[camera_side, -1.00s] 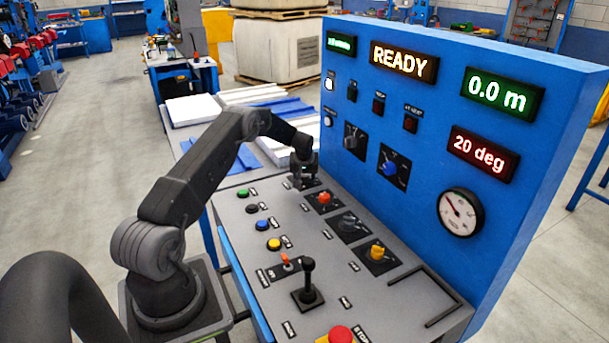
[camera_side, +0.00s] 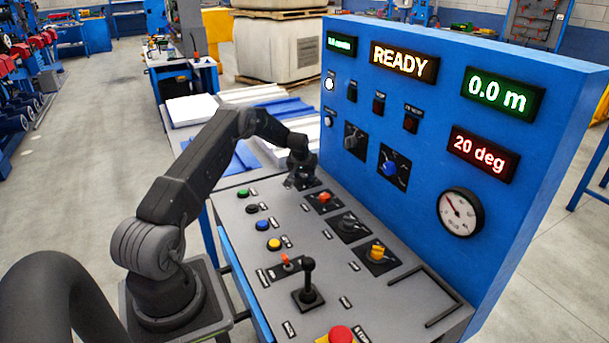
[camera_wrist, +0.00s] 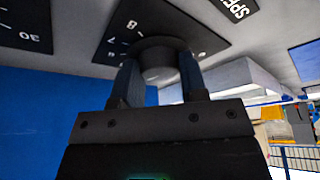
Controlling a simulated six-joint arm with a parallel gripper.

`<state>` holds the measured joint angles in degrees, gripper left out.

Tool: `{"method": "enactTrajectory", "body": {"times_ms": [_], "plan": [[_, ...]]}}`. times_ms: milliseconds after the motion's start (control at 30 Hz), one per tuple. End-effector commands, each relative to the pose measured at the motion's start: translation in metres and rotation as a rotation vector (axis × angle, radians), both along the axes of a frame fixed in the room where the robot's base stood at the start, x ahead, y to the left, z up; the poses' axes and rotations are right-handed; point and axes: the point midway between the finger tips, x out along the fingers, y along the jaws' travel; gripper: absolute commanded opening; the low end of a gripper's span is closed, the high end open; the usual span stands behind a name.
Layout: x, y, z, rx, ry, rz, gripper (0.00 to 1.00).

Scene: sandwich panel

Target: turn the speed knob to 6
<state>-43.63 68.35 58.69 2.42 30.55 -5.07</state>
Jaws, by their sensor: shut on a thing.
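The speed knob (camera_wrist: 160,62) is a dark round knob on a black dial plate (camera_wrist: 112,42) in the wrist view. An 8 and a 7 are readable on the plate left of the knob; other marks are too small to read. The white-on-black label beside the plate shows only "SPE" (camera_wrist: 238,8). My gripper (camera_wrist: 160,78) has one finger on each side of the knob, shut on it. In the side view my gripper (camera_side: 296,182) is at the far end of the grey desk and hides the knob. I cannot see the knob's pointer.
The desk (camera_side: 235,215) also carries a red knob (camera_side: 325,197), a yellow knob (camera_side: 377,250), a black joystick (camera_side: 308,282) and several push buttons. The blue upright panel (camera_side: 440,115) stands close behind, with displays reading READY, 0.0 m and 20 deg.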

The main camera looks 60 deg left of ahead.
Motion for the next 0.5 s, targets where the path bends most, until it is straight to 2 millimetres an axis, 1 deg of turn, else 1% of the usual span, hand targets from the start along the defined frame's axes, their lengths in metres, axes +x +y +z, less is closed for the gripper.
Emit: {"method": "enactTrajectory", "body": {"times_ms": [500], "plan": [[-0.0006,0.0018,-0.0003,-0.001,-0.004,-0.473,0.16]]}}
